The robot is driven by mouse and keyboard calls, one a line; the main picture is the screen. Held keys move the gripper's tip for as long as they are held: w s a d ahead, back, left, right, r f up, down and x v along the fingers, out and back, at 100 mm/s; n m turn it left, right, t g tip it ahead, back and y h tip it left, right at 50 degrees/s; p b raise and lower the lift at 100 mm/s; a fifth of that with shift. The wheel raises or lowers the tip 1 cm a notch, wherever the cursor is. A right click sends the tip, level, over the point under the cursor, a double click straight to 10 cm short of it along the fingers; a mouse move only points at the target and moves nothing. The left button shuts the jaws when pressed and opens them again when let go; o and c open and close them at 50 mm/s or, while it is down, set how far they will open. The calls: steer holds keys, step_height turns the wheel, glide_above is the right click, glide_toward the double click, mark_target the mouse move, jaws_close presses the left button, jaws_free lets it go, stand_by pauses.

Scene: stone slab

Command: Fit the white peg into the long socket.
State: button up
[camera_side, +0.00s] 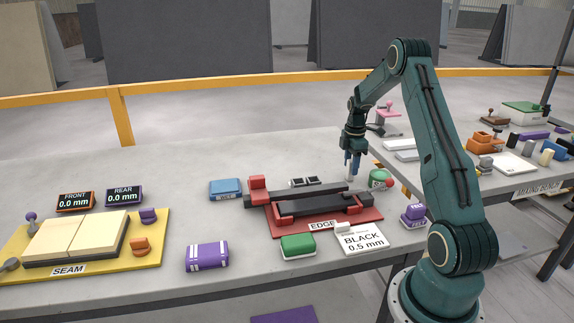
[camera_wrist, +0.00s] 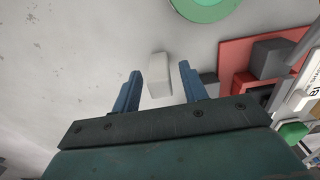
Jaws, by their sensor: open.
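A white block (camera_wrist: 159,65), which looks like the white peg, stands on the slab in the wrist view. It lies between and just beyond the blue fingertips of my gripper (camera_wrist: 160,74), with gaps on both sides. In the side view my gripper (camera_side: 352,163) points down behind the red plate, close to a pale upright piece (camera_side: 350,174) that is partly hidden by the fingers. My gripper is open and empty. I cannot pick out the long socket with certainty. Long dark bars (camera_side: 317,194) with red ends lie on the red plate (camera_side: 365,218) marked EDGE.
A green round piece (camera_wrist: 208,4) is close to my gripper. A white card (camera_side: 362,240) marked BLACK 0.5 mm bears a small white piece (camera_side: 343,228). The slab's back left is clear.

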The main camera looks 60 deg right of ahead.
mark_target(351, 161)
step_height(351, 161, up, 12)
steer(key=shift+a, duration=0.2)
stand_by(0.4)
steer(key=shift+r, duration=0.1)
